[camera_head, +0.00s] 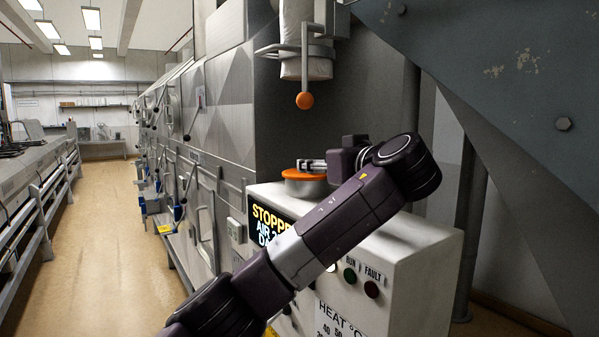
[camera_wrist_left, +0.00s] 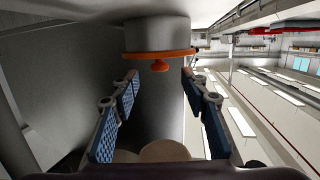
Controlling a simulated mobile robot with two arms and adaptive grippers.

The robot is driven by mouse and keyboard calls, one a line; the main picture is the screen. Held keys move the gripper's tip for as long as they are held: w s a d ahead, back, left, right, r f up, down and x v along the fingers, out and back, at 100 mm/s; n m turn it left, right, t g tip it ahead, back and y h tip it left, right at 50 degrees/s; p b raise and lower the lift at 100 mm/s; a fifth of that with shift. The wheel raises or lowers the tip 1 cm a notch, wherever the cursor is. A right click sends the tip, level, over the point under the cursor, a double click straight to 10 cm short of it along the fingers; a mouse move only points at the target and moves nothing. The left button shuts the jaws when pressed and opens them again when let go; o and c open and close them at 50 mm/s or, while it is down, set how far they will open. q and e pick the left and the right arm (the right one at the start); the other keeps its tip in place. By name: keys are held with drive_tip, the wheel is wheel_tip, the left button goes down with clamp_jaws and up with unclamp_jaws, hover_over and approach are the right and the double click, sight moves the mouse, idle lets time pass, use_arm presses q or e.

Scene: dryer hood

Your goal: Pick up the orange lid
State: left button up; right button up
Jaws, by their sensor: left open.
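The orange lid (camera_head: 303,174) sits on a low grey cylinder (camera_head: 306,187) on top of the white control box. In the left wrist view, which looks upside down, the orange lid (camera_wrist_left: 140,56) has a small round orange knob (camera_wrist_left: 160,66) and caps the grey cylinder (camera_wrist_left: 157,32). My left gripper (camera_head: 312,165) is at the lid in the head view, partly hidden by my arm. My right gripper is not in view.
The white control box (camera_head: 405,260) has lit text, buttons and a heat dial. A lever with an orange ball (camera_head: 305,100) hangs above the lid. A dark grey metal panel (camera_head: 500,60) slopes down on the right. The floor aisle (camera_head: 100,230) is clear on the left.

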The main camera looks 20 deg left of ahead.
sight(313, 175)
use_arm(q)
drive_tip(key=shift+w+a+r+p, duration=0.1)
drive_tip(key=shift+w+a+p, duration=0.05)
drive_tip(key=shift+w+p, duration=0.2)
drive_tip(key=w+a+p, duration=0.1)
drive_tip(key=a+p, duration=0.1)
drive_tip(key=shift+w+r+p, duration=0.15)
drive_tip(key=shift+w+p, duration=0.2)
drive_tip(key=shift+p, duration=0.05)
drive_tip(key=p+x, duration=0.2)
drive_tip(key=x, duration=0.1)
drive_tip(key=shift+w, duration=0.15)
drive_tip(key=shift+w+a+f+p, duration=0.25)
drive_tip(key=shift+f+p, duration=0.05)
drive_tip(key=shift+p, duration=0.05)
drive_tip(key=shift+f, duration=0.1)
drive_tip(key=shift+c, duration=0.9)
drive_tip(key=c, duration=0.7)
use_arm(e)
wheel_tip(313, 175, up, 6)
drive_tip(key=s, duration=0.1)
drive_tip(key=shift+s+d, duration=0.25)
